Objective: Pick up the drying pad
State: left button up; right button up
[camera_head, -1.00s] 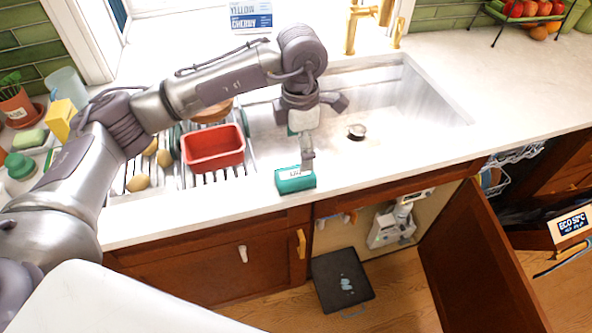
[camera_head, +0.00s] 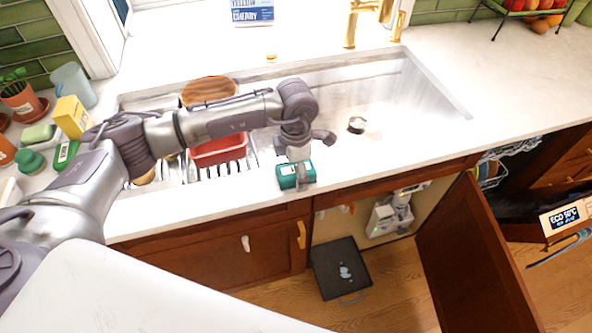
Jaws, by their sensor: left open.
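A teal block with a small label (camera_head: 288,177) sits on the counter's front edge, just before the sink; I take it to be the drying pad. My left gripper (camera_head: 299,172) points down right over it, with its fingers open. One grey finger shows against the block's right part; the other finger is hidden or hard to make out. Whether the fingers touch the block I cannot tell. My right gripper is not in view.
The cabinet door (camera_head: 473,255) below stands open. A dark tray with a pale blue wet patch (camera_head: 340,268) lies on the floor. The right counter (camera_head: 500,75) is mostly clear.

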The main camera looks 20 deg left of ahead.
pick_arm(q)
jog(key=c, duration=1.2)
jog(key=shift+r+b, duration=0.35)
jog(key=shift+r, duration=0.2)
notch_tip(320, 180, up, 3)
jog(key=shift+f+b, duration=0.2)
jog(key=shift+b, duration=0.5)
jog(key=shift+s+d+r+b, duration=0.55)
jog(key=shift+d+r, duration=0.7)
jog(key=shift+d, duration=0.65)
jog(key=shift+s+d+r+b, duration=0.35)
jog(key=shift+d+r+b, duration=0.25)
jog(key=shift+d+r, duration=0.95)
jog(key=shift+s+d+r+b, duration=0.55)
jog(key=shift+d+r, duration=0.35)
jog(key=shift+d, duration=1.35)
jog(key=shift+w, duration=0.1)
